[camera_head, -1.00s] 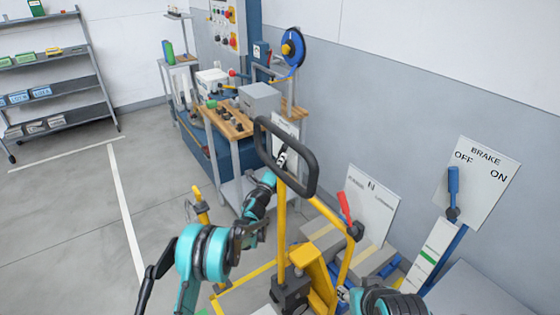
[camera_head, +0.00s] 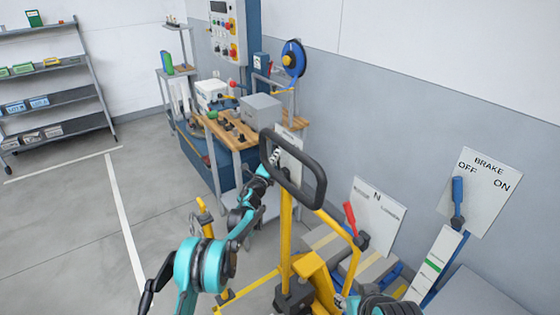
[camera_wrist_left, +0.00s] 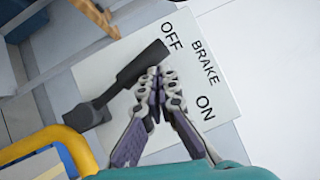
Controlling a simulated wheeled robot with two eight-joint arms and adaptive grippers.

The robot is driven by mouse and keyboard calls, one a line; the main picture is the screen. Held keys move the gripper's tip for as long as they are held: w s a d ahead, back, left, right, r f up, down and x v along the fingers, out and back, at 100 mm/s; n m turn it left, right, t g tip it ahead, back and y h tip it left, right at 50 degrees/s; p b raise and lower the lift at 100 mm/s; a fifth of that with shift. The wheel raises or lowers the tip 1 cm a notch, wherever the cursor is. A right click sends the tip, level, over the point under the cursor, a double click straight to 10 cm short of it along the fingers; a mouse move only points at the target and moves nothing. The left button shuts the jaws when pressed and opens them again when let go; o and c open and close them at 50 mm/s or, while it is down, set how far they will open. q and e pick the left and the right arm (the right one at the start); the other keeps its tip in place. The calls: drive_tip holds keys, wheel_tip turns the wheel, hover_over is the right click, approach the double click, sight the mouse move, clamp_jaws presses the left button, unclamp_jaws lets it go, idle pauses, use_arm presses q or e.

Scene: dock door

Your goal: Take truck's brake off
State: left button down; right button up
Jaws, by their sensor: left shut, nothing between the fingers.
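The truck's brake plate (camera_wrist_left: 222,62) reads OFF, BRAKE and ON in the left wrist view. Its black brake lever (camera_wrist_left: 125,80) points from its pivot towards the OFF word. My left gripper (camera_wrist_left: 160,74) is shut and empty beside the lever, on its ON side; I cannot tell whether they touch. In the head view, my left gripper (camera_head: 276,157) is behind the truck's black loop handle (camera_head: 318,185), in front of a partly hidden white plate (camera_head: 290,138). My right gripper is not in view.
A second BRAKE plate (camera_head: 484,200) with a blue lever (camera_head: 458,195) stands at the right. A plate marked N (camera_head: 377,213) with a red lever (camera_head: 350,215) is beside the truck's yellow mast (camera_head: 286,235). A wooden-topped bench (camera_head: 235,128) stands behind. Floor is free at left.

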use_arm(q)
drive_tip(key=shift+w+a+f, duration=0.1)
drive_tip(key=shift+w+a, duration=0.3)
drive_tip(key=shift+w, duration=0.2)
drive_tip(key=shift+w+a, duration=0.35)
drive_tip(key=shift+w, duration=0.25)
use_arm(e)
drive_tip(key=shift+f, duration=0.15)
